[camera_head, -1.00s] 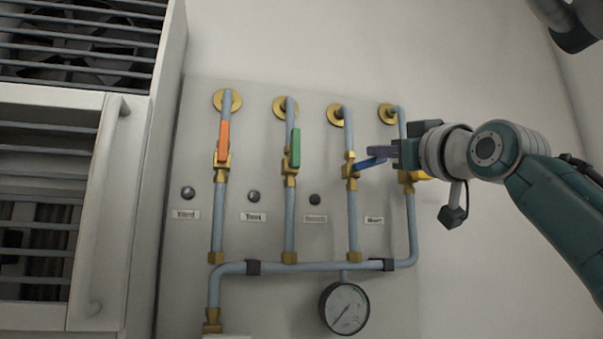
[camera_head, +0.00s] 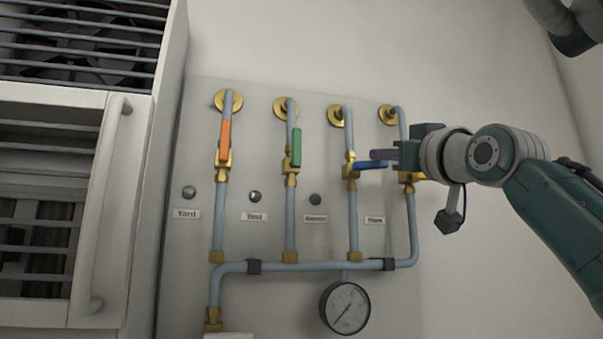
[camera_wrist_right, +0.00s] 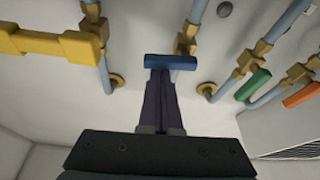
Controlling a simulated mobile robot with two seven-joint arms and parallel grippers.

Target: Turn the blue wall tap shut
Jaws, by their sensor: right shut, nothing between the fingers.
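The blue wall tap's lever (camera_head: 373,165) is on the third pipe from the left. It lies about level, pointing right, across the upright pipe. The lever also shows in the right wrist view (camera_wrist_right: 170,62), crosswise at the fingertips. My right gripper (camera_head: 380,155) is shut with nothing between its fingers. Its fingertips are at the upper side of the lever and appear to touch it. In the right wrist view the closed fingers (camera_wrist_right: 158,72) reach the lever's near side. My left gripper is not in view.
An orange lever (camera_head: 224,140) and a green lever (camera_head: 296,147) stand upright along their pipes on the left. A yellow lever (camera_head: 418,176) on the fourth pipe is close below my right gripper. A pressure gauge (camera_head: 345,308) hangs below. Bare wall lies right of the panel.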

